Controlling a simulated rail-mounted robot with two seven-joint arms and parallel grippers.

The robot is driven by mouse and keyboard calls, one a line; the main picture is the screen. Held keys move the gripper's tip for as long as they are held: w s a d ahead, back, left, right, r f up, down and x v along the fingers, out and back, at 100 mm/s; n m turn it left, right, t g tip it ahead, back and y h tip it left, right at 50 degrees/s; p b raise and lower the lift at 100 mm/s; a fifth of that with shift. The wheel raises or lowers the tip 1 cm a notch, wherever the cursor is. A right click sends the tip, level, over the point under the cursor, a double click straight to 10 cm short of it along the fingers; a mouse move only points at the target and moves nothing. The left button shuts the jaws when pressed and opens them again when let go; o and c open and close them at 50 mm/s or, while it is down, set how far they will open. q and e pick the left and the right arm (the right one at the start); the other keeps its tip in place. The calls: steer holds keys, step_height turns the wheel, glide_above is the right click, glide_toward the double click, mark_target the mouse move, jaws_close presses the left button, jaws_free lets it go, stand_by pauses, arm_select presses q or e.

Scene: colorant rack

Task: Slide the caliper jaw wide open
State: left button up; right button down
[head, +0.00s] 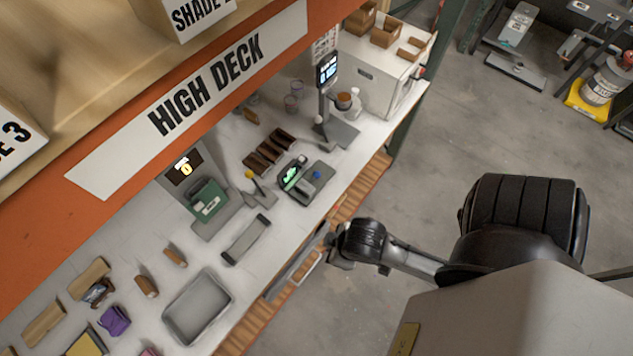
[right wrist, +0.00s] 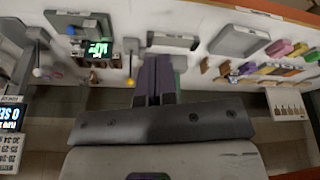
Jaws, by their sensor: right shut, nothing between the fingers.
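A dark flat device with a green lit readout, a grey slide block and a blue knob, which looks like the caliper (head: 306,183), lies on the white bench. Its jaw gap is too small to make out. It also shows at the upper left of the right wrist view (right wrist: 84,38). My right gripper (head: 298,260) is over the bench's front edge in the head view, apart from the device. In the right wrist view its fingers (right wrist: 155,78) are together and empty, right of the device. My left gripper is in neither view.
A yellow-knobbed lever (head: 258,187), a green box-like device (head: 208,203) and a long grey holder (head: 246,239) stand left of the readout device. A grey tray (head: 197,306) lies nearer. A scale with a display post (head: 325,100) stands beyond. The orange shelf beam (head: 40,235) overhangs the bench.

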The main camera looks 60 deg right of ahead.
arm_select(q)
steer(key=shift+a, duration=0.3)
